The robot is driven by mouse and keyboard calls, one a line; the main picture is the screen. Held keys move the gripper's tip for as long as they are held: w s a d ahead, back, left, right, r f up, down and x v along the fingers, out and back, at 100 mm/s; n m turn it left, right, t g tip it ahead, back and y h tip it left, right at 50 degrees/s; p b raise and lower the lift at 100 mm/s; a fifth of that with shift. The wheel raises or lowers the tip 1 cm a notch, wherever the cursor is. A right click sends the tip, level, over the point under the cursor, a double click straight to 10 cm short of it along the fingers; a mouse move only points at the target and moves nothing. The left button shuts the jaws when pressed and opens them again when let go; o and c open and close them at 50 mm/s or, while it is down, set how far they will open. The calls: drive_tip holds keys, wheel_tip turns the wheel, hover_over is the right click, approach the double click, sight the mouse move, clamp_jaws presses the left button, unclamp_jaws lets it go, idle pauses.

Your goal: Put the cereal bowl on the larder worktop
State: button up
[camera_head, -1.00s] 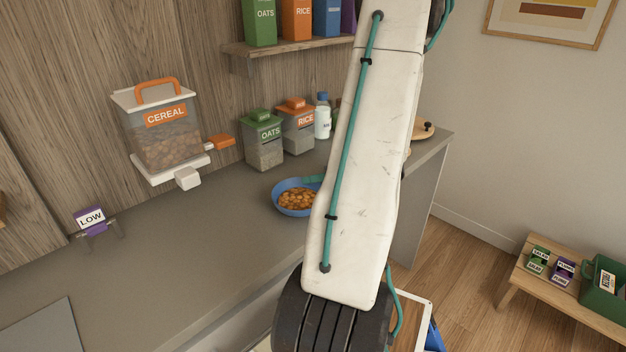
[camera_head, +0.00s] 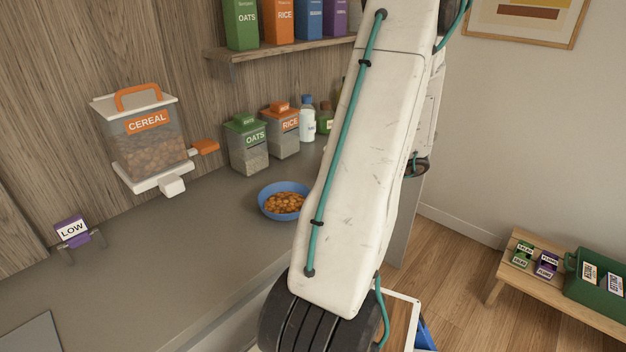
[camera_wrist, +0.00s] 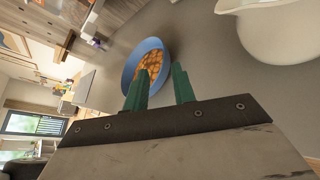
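The cereal bowl (camera_head: 269,207), blue and full of orange-brown cereal, stands upright on the grey worktop (camera_head: 190,240). My arm hides its right edge in the head view. In the wrist view the bowl (camera_wrist: 128,72) lies just beyond my gripper (camera_wrist: 160,86). Its two green fingers stand apart with nothing held between them, and the left one overlaps the bowl's near edge in the picture. I cannot tell whether a finger touches the bowl. The gripper is hidden behind my arm in the head view.
A cereal dispenser (camera_head: 147,145) hangs on the wall. OATS (camera_head: 248,150) and RICE (camera_head: 282,140) containers and a bottle (camera_head: 307,125) stand behind the bowl. A white rounded vessel (camera_wrist: 280,30) is close right in the wrist view.

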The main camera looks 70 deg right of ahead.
drive_tip(key=shift+v, duration=1.25)
drive_tip(key=w+a+r+n+g+y, duration=0.1)
drive_tip(key=w+a+r+n+g, duration=0.35)
drive_tip(key=a, duration=0.45)
drive_tip(key=w+a+r+n+g+y, duration=0.1)
drive_tip(key=w+a+r+n+g, duration=0.15)
drive_tip(key=w+a+n, duration=0.4)
drive_tip(key=w+a+r+n+g+y, duration=0.2)
drive_tip(key=w+a+n+g, duration=0.15)
drive_tip(key=a+n, duration=0.55)
drive_tip(key=s+a+r+n+h, duration=0.2)
drive_tip(key=s+a+n+h, duration=0.2)
drive_tip(key=a+n, duration=0.5)
drive_tip(key=s+a+r+n+g+h, duration=0.1)
drive_tip(key=s+a+r+n+h, duration=0.1)
drive_tip(key=a+n, duration=0.6)
drive_tip(key=s+n+h, duration=0.1)
drive_tip(key=s+n, duration=0.1)
drive_tip(key=shift+s+a+n+h, duration=0.3)
drive_tip(key=shift+a+h, duration=0.1)
drive_tip(key=shift+a+g, duration=0.1)
drive_tip(key=shift+g, duration=0.15)
